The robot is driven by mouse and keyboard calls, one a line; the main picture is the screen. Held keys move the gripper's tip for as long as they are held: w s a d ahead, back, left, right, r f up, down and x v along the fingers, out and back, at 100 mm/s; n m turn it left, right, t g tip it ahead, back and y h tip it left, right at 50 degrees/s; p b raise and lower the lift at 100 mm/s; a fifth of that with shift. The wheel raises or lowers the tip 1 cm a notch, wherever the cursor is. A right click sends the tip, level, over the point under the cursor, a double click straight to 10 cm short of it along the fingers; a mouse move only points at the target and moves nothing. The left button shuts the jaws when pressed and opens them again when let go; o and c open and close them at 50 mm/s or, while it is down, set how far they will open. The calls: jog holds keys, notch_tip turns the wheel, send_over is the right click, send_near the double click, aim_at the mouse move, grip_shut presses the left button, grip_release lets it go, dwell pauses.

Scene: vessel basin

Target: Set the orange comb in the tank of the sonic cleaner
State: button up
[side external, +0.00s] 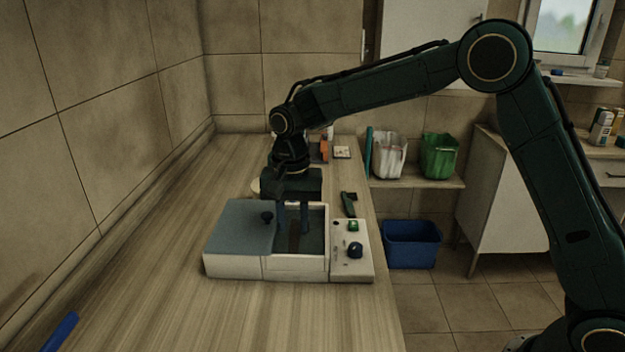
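The sonic cleaner (297,263) is a white box on the counter, with its tank (315,240) open on the right half. A blue-grey lid (236,228) with a dark knob covers the left part. A narrow brownish-orange strip, which looks like the comb (294,240), shows inside the tank. My gripper (293,226) points down into the tank, its two blue fingers apart on either side of the strip's upper end. I see no clear contact between fingers and strip, and the far side is hidden.
The control panel (354,250) with a green button and dark knob is at the cleaner's right. A dark green handled tool (349,203) lies behind it. An orange item (324,150) and a small white box (342,153) stand farther back. The front counter is mostly clear.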

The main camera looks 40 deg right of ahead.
aim_at(296, 245)
notch_tip(296, 245, up, 8)
jog(key=shift+f, duration=0.25)
dwell(0.4)
jog(key=s+d+r+n+t, duration=0.15)
jog(key=s+d+r, duration=0.25)
jog(key=s, duration=0.4)
jog(key=s+d+r+n+t, duration=0.1)
jog(key=s+d+r+n, duration=0.25)
jog(key=s, duration=0.35)
jog(key=s+d+f+n+t, duration=0.1)
jog(key=s+d+f+n, duration=0.1)
jog(key=s, duration=0.6)
jog(key=s+d+f+n+t, duration=0.1)
jog(key=s+d+n+t, duration=0.1)
jog(key=s, duration=0.6)
jog(key=shift+f, duration=0.35)
